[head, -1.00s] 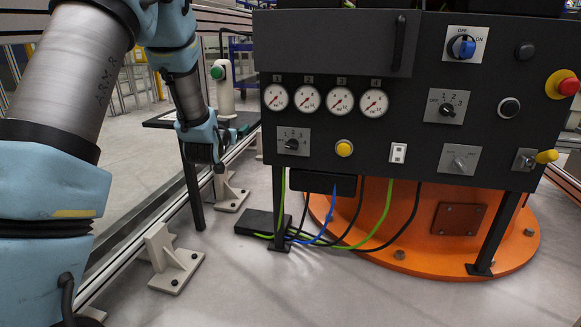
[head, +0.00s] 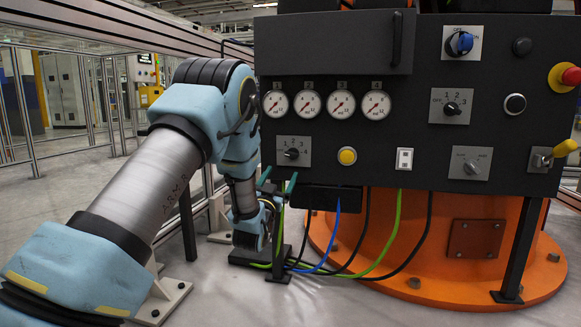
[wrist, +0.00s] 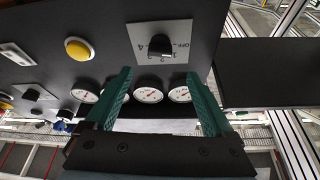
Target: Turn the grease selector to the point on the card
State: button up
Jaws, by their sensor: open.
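A black selector knob (head: 291,153) on a light grey plate with numbers up to 4 sits at the lower left of the dark panel (head: 330,68). In the wrist view the same knob (wrist: 150,50) is seen upside down, with OFF and numbers around it. My gripper (head: 277,183) is open and empty just below this plate, its green fingertips pointing up at it; they also show in the wrist view (wrist: 158,73). They look apart from the knob. Its exact pointing is hard to read. No label naming the grease selector is legible, and I make out no card.
Gauges (head: 340,105) sit above the plate, and a yellow button (head: 347,156) is to its right. Another numbered selector (head: 452,108), a two-position selector (head: 471,168) and a blue switch (head: 460,44) are farther right. Cables (head: 396,232) hang below the panel.

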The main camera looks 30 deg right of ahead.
aim_at(291, 155)
jog(key=b+x, duration=0.4)
jog(key=x, duration=0.6)
jog(key=shift+w+d+r, duration=0.2)
jog(key=shift+d, duration=0.05)
jog(key=c, duration=1.4)
